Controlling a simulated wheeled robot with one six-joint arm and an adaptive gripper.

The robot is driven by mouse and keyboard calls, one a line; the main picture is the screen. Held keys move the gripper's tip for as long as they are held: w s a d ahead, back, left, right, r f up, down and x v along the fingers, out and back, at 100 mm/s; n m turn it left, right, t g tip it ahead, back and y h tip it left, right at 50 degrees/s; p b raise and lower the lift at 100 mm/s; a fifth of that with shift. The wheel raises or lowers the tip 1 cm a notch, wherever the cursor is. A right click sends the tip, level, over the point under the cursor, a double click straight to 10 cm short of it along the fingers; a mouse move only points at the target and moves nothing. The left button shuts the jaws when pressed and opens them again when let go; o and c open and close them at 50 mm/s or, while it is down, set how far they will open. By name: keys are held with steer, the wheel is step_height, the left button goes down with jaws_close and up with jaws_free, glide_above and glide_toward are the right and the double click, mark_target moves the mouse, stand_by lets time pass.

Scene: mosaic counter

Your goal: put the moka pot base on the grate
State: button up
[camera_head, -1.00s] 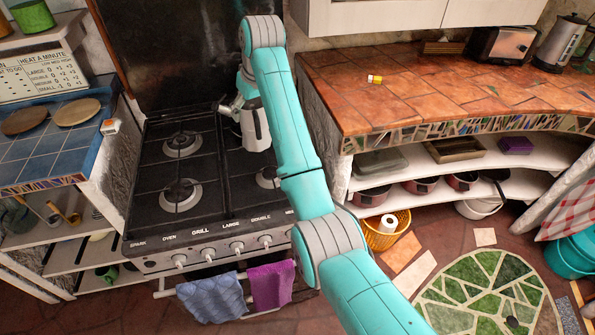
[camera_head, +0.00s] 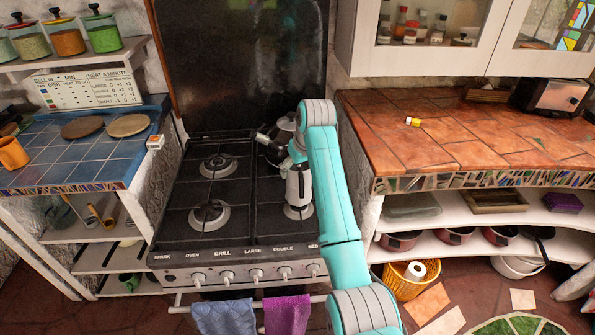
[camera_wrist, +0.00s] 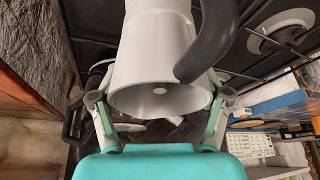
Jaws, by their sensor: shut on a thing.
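The moka pot base (camera_head: 299,188) is a pale grey, tapered vessel with a dark handle. In the wrist view the base (camera_wrist: 150,62) fills the upper middle, with its wide hollow end facing the camera and its black handle to the right. My gripper (camera_head: 296,158) is shut on it, one finger on each side. The black grate (camera_head: 266,212) covers the right half of the stove. The base is over the front right burner (camera_head: 298,212). I cannot tell whether its underside touches the grate.
The left burners (camera_head: 209,214) are clear. A tiled counter (camera_head: 450,135) lies to the right and a blue tiled counter (camera_head: 60,155) to the left.

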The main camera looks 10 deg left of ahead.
steer(key=shift+f, duration=0.55)
steer(key=o, duration=1.8)
steer(key=shift+f, duration=0.15)
steer(key=v, duration=1.2)
